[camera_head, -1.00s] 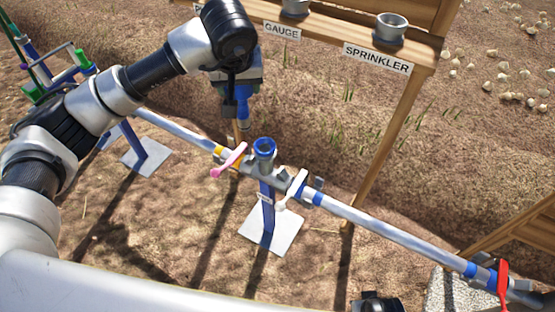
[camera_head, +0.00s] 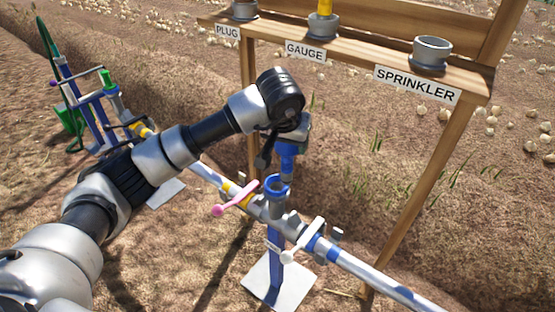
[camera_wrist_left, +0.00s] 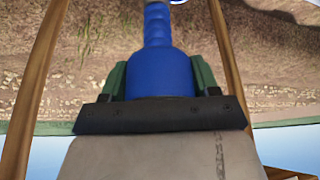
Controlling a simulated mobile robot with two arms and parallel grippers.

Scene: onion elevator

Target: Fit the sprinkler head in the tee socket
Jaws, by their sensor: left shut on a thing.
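The blue sprinkler head (camera_head: 287,160) hangs nose down from my left gripper (camera_head: 289,138), whose jaws are mostly hidden behind the black wrist. In the left wrist view the green fingers are shut on the wide part of the blue sprinkler head (camera_wrist_left: 160,72), and its narrower stepped end points away. The tee socket (camera_head: 277,187), an upright grey cup with a blue rim, stands on the pipe. The sprinkler's lower end appears just behind and right of the socket rim; I cannot tell whether they touch. My right gripper is not in view.
A pink-handled valve (camera_head: 234,199) and a white-handled valve (camera_head: 303,241) flank the tee. A wooden rack (camera_head: 350,58) behind has labelled cups; the sprinkler cup (camera_head: 431,52) looks empty and a yellow gauge part (camera_head: 321,26) stands in its cup. A post on a white plate (camera_head: 279,282) supports the pipe.

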